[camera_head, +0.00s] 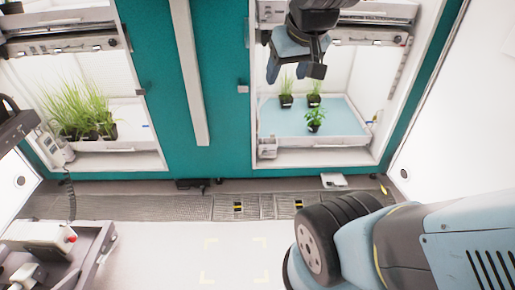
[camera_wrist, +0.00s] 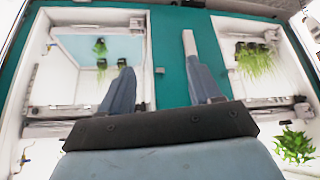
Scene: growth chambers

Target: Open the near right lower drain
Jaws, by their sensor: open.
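The right lower chamber holds a pale blue tray (camera_head: 345,108) with a few small potted plants; it also shows in the left of the wrist view (camera_wrist: 75,45). A small yellowish fitting (camera_head: 376,117) sits at the tray's right edge. A yellow lever-like piece (camera_head: 383,189) lies low below that chamber's right corner. I cannot tell which of these is the drain. My gripper (camera_head: 296,66) is in front of the upper part of this chamber, above the tray and apart from both yellow pieces. In the wrist view its fingers (camera_wrist: 157,75) are spread and empty.
A left chamber holds tall grass (camera_head: 82,108). A teal frame with a white post (camera_head: 190,70) divides the chambers. Floor grates (camera_head: 255,206) run below them. A grey cart (camera_head: 75,245) stands at lower left; the pale floor in the middle is clear.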

